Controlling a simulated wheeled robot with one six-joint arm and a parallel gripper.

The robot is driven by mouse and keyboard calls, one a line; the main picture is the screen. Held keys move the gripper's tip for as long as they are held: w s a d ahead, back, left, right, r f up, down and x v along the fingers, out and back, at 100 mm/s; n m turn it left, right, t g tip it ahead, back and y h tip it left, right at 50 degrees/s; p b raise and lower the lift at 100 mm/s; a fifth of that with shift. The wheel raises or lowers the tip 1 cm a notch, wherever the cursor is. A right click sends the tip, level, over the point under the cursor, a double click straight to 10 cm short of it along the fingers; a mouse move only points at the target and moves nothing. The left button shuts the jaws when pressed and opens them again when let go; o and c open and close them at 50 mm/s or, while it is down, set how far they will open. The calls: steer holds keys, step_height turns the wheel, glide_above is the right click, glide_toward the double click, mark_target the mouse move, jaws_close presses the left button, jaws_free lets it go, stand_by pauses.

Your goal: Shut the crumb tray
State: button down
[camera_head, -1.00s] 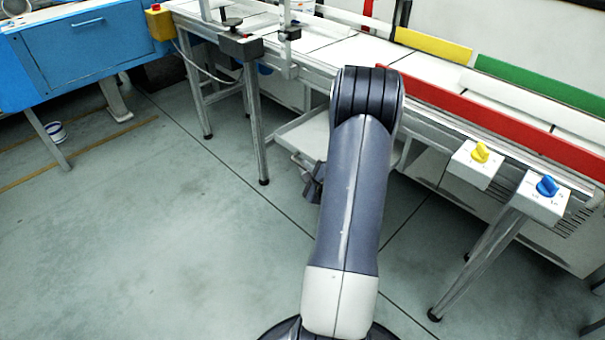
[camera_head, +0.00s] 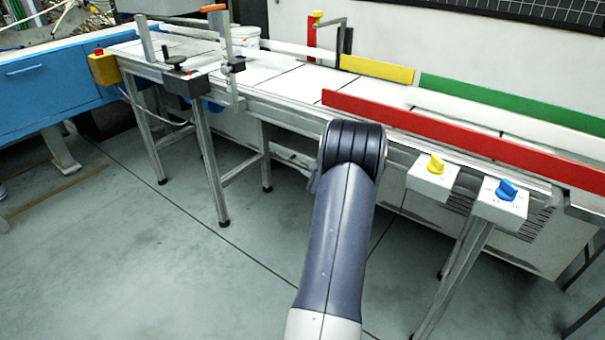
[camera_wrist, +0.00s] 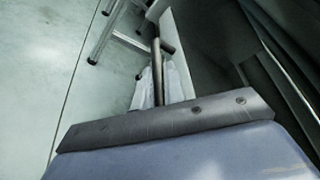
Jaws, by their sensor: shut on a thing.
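The crumb tray (camera_head: 288,154) is a pale, low piece under the conveyor bench, just left of my arm in the head view. Only a narrow strip shows there; my arm hides the rest, so how far in it sits cannot be told. In the wrist view a pale panel (camera_wrist: 181,45), probably part of the tray, runs up beside dark space. My gripper (camera_wrist: 160,88) shows there with pale fingers closed around a thin metal bar (camera_wrist: 157,58), apparently the tray's handle. In the head view my gripper is mostly hidden behind my arm.
The conveyor bench (camera_head: 285,85) runs across the view, with a red guide rail (camera_head: 450,131). Boxes with a yellow knob (camera_head: 435,165) and a blue knob (camera_head: 506,190) jut out at right. A bench leg (camera_head: 211,165) stands left of the tray. The floor (camera_head: 130,250) at left is clear.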

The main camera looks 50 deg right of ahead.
steer(key=shift+d+r, duration=0.15)
steer(key=shift+d, duration=0.1)
steer(key=c, duration=1.6)
jaws_free()
steer(key=shift+d, duration=0.1)
steer(key=shift+c, duration=0.2)
steer(key=shift+o, duration=0.7)
steer(key=shift+s, duration=0.1)
steer(key=p+v, duration=0.2)
steer(key=v, duration=0.8)
steer(key=shift+s+a, duration=0.2)
steer(key=shift+s, duration=0.1)
